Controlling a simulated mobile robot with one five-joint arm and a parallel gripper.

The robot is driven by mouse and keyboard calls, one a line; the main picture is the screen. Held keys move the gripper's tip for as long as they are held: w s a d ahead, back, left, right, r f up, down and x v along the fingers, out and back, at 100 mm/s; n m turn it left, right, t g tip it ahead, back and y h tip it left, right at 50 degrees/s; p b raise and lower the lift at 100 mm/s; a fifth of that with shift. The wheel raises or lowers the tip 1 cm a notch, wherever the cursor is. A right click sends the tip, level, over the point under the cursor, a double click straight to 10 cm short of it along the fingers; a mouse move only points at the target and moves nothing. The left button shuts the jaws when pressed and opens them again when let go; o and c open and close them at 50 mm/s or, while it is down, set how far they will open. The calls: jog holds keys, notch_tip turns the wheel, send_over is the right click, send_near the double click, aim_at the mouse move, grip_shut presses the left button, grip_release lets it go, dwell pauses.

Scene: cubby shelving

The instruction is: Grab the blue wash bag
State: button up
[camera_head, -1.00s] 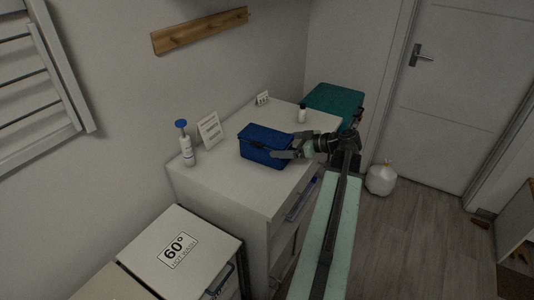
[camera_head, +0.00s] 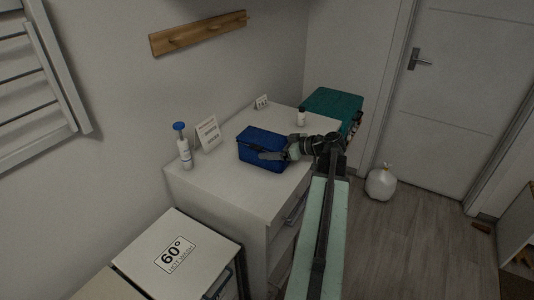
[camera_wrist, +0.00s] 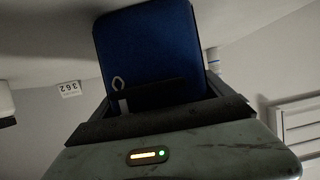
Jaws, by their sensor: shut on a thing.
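The blue wash bag (camera_head: 259,143) is a dark blue box-shaped bag on the white cabinet top, near its middle. It also fills the upper middle of the wrist view (camera_wrist: 147,52). My gripper (camera_head: 272,156) reaches in from the right and is shut on the bag's right side. In the wrist view, my gripper (camera_wrist: 165,98) shows at the bag's lower end, with the grip itself partly hidden. I cannot tell whether the bag is clear of the cabinet top.
The white cabinet (camera_head: 225,182) also bears a blue-topped pump bottle (camera_head: 184,150), a sign card (camera_head: 208,132) and a small white bottle (camera_head: 301,117). A teal box (camera_head: 333,103) stands behind it. A white tied bag (camera_head: 381,182) is on the floor.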

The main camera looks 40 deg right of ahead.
aim_at(271, 139)
jog(key=shift+r, duration=0.15)
jog(key=shift+r+p, duration=0.3)
jog(key=shift+p, duration=0.15)
jog(key=c, duration=0.4)
notch_tip(271, 139, up, 3)
jog(key=p, duration=0.3)
jog(key=s+d, duration=0.3)
jog(key=s, duration=0.1)
jog(key=s+d, duration=0.3)
jog(key=d, duration=0.1)
jog(key=s+d+r+p, duration=0.1)
jog(key=s+d, duration=0.3)
jog(key=shift+s, duration=0.3)
